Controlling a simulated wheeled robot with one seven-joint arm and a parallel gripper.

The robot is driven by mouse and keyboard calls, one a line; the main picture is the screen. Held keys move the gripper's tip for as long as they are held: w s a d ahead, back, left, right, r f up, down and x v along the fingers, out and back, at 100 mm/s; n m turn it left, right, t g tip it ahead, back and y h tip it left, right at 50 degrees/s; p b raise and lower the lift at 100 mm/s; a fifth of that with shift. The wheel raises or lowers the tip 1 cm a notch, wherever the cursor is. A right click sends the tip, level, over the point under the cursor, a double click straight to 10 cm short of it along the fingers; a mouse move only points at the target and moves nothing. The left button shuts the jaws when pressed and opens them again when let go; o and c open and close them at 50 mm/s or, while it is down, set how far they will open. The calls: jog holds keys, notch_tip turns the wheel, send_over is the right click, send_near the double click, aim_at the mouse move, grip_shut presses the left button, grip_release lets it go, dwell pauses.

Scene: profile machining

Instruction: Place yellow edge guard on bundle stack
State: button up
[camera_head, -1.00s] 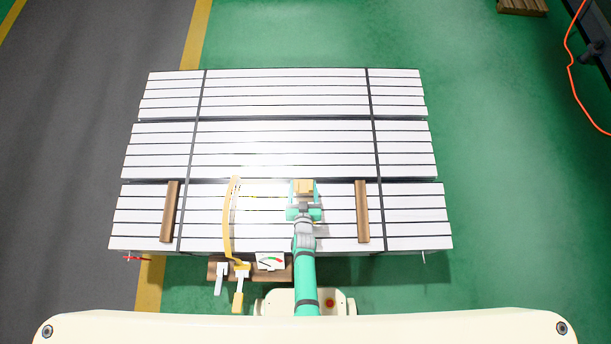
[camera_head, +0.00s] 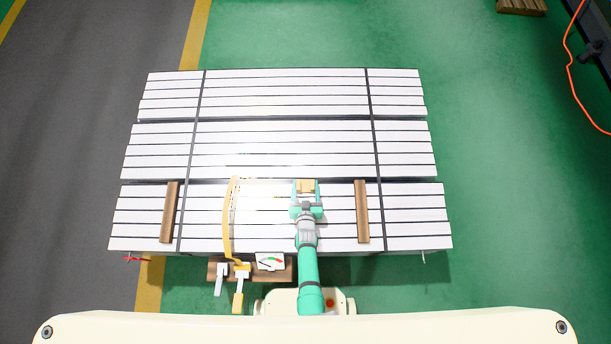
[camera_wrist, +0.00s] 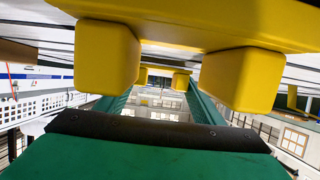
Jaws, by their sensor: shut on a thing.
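The yellow edge guard (camera_head: 306,187) is a small tan-yellow block between the jaws of my gripper (camera_head: 306,184). In the wrist view the yellow guard (camera_wrist: 200,20) fills the top, with blocky feet, and the green fingers (camera_wrist: 160,105) reach out beneath it. My gripper is shut on the guard. It is over the front row of the bundle stack (camera_head: 280,150), near the gap behind that row. The stack is of long white profiles in several rows, bound by dark straps. I cannot tell whether the guard touches the stack.
Two brown wooden bars (camera_head: 169,212) (camera_head: 362,211) lie across the front row, left and right of my gripper. A curved yellow strip (camera_head: 228,220) lies left of it. A brown board (camera_head: 284,274) with a dial gauge (camera_head: 270,262) and tools is at the front edge. Green floor surrounds the right side.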

jog(key=shift+f, duration=0.45)
jog(key=o, duration=1)
jog(key=shift+r, duration=0.1)
jog(key=shift+r, duration=0.45)
jog(key=v, duration=1.2)
jog(key=shift+s+r, duration=0.1)
jog(key=shift+s, duration=0.1)
jog(key=shift+t, duration=0.9)
jog(key=s+r, duration=0.6)
jog(key=r, duration=0.7)
jog(key=s+r, duration=0.5)
jog(key=r, duration=0.8)
jog(key=s+r, duration=0.6)
jog(key=r, duration=0.7)
jog(key=shift+s+a+r, duration=0.2)
jog(key=shift+s+r, duration=0.05)
jog(key=shift+s, duration=0.1)
